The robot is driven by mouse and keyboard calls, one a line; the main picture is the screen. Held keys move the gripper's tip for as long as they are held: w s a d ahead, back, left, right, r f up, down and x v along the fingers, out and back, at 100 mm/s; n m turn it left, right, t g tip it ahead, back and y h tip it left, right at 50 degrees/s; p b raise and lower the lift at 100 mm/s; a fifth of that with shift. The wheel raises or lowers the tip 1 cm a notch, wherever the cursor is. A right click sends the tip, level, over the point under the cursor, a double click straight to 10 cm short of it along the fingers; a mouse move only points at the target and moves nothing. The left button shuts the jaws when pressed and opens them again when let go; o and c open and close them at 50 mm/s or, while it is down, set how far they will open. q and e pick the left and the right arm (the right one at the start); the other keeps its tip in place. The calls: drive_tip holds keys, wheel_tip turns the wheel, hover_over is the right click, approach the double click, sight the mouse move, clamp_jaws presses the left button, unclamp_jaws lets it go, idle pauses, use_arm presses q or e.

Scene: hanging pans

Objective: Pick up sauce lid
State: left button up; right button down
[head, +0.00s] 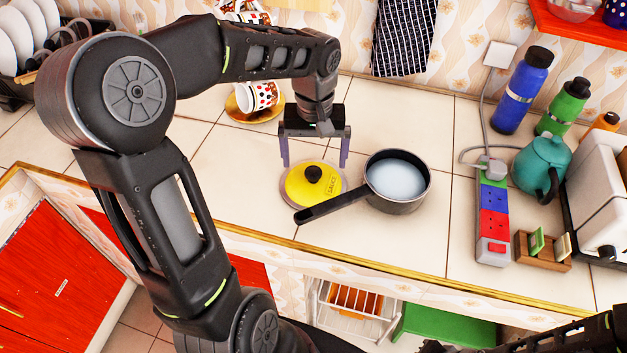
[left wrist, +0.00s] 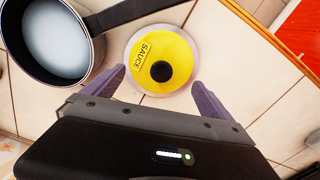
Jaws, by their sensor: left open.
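The sauce lid (head: 312,186) is a yellow disc with a pale rim, a black knob and the word SAUCE; it lies on the tiled counter. It also shows in the left wrist view (left wrist: 178,50). My left gripper (head: 315,163) is open and empty, pointing down above the lid's far side, with its fingers spread to either side of the knob. In the left wrist view the left gripper's fingertips (left wrist: 157,76) are apart, with the lid ahead between them. My right gripper cannot be made out; only part of a dark arm shows at the lower right.
A dark saucepan (head: 398,182) with pale contents stands just right of the lid, its handle passing close along the lid's near edge. A power strip (head: 493,223), teal teapot (head: 541,165) and bottles stand at right. A cup on a yellow saucer (head: 238,112) is behind left.

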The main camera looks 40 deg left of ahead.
sight(314, 170)
use_arm(q)
drive_tip(key=shift+a+f+p, duration=0.1)
drive_tip(key=shift+f+p, duration=0.55)
drive_tip(key=shift+f, duration=1.95)
